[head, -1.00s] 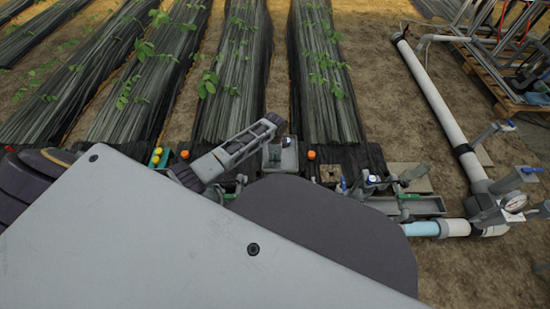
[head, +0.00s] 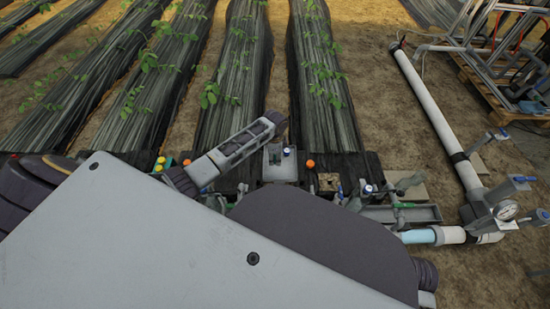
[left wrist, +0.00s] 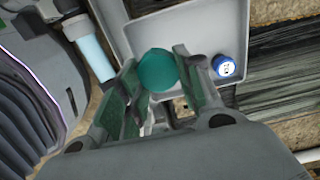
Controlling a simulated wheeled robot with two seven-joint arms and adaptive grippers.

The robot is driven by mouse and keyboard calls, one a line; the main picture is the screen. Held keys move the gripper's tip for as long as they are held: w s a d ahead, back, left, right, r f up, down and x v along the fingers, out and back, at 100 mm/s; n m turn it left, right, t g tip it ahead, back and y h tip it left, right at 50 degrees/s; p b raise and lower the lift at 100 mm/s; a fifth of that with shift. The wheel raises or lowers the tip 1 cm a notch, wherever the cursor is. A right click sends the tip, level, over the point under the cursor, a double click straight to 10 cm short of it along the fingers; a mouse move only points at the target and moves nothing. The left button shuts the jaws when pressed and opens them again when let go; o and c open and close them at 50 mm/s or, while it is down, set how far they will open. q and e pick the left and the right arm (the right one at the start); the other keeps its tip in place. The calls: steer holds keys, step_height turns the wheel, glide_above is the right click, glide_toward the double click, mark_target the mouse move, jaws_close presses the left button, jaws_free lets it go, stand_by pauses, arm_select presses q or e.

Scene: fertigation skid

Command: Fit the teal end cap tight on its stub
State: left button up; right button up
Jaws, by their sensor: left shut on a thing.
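The round teal end cap (left wrist: 158,72) sits between the fingertips of my left gripper (left wrist: 157,70) in the left wrist view. The gripper is shut on it, with a finger on either side. The cap appears in front of a grey tray (left wrist: 143,38), which also shows in the head view (head: 272,171). I cannot tell the height between them. The cap does not show in the head view, where my large arm link covers the lower left and middle. I cannot make out the stub for certain.
A blue-topped fitting (left wrist: 223,67) stands at the tray's right side in the left wrist view. A light blue pipe (head: 418,236) joins white piping with a gauge (head: 507,210). An orange knob (head: 310,163) is right of the tray. Film-covered plant rows lie behind.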

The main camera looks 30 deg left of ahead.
arm_select(q)
steer(key=shift+d, duration=0.1)
stand_by(0.4)
steer(key=w+d+r+n, duration=0.1)
steer(key=d+r+n, duration=0.5)
steer(key=d+r, duration=0.3)
steer(key=w+d+r+n, duration=0.2)
steer(key=d+r+n, duration=0.4)
steer(key=d+r, duration=0.4)
steer(key=shift+w+d+r+n, duration=0.15)
steer(key=shift+w+r+n, duration=0.2)
steer(key=shift+r, duration=1.7)
steer(key=shift+s, duration=0.1)
